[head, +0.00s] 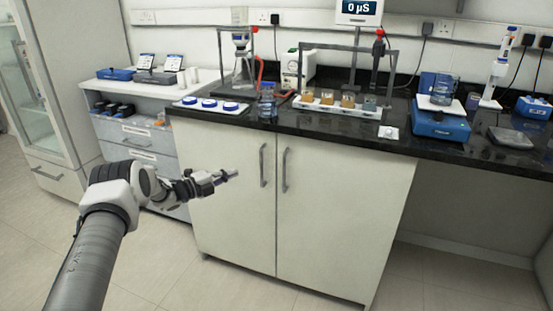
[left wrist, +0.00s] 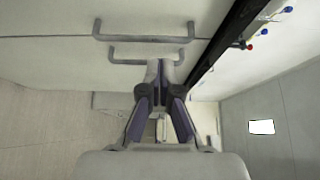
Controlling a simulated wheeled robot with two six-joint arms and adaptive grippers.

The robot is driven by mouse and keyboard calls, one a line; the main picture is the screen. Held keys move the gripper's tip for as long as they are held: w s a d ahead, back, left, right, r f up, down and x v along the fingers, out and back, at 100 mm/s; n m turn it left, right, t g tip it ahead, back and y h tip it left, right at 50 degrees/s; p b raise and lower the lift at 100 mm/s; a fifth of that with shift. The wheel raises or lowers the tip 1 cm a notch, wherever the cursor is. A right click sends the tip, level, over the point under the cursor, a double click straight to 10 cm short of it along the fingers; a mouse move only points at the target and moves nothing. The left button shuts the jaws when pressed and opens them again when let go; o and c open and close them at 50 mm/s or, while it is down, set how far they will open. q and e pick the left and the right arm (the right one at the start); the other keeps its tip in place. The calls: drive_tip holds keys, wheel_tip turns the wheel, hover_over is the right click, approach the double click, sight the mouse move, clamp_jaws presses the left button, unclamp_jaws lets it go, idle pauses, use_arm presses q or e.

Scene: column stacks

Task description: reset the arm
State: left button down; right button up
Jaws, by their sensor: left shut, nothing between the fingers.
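My left arm comes in from the lower left in the head view. Its gripper (head: 228,175) is in front of the white cabinet doors, below the black bench top, and points right. In the left wrist view the two fingers of the left gripper (left wrist: 163,66) meet at their tips. It is shut and holds nothing. The door handles show just beyond the fingertips in that view. My right gripper is not in the head view.
The black bench top (head: 330,131) carries a white tray (head: 338,108) of amber vessels, a blue-capped bottle (head: 267,102) and a blue stirrer (head: 440,122) with a beaker. The cabinet (head: 230,213) has two upright handles. A grey drawer unit (head: 139,138) stands left. Floor in front is clear.

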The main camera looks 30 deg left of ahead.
use_arm(q)
drive_tip(key=d+f+n+g+h, duration=0.1)
drive_tip(key=d+f, duration=0.3)
drive_tip(key=d, duration=0.6)
drive_tip(key=d+f+n+g+h, duration=0.15)
drive_tip(key=d+f, duration=0.25)
drive_tip(key=d, duration=0.5)
drive_tip(key=s+d+f+n+g+y, duration=0.2)
drive_tip(key=s+d+f+n, duration=0.2)
drive_tip(key=s+d+f, duration=0.3)
drive_tip(key=s+d+f+n+g+y, duration=0.2)
drive_tip(key=s+d+f+n+y, duration=0.15)
drive_tip(key=s+f, duration=0.4)
drive_tip(key=s+a+n+g+y, duration=0.1)
drive_tip(key=s+n+g, duration=0.25)
drive_tip(key=s, duration=0.75)
drive_tip(key=s+a+f+n+g+y, duration=0.1)
drive_tip(key=s+n+g+y, duration=0.2)
drive_tip(key=s, duration=0.8)
drive_tip(key=s+a+n+g, duration=0.1)
drive_tip(key=s+n+g, duration=0.3)
drive_tip(key=s, duration=0.7)
wheel_tip(320, 180, up, 13)
drive_tip(key=n+p, duration=0.3)
drive_tip(key=p, duration=1)
drive_tip(key=shift+t+y, duration=0.4)
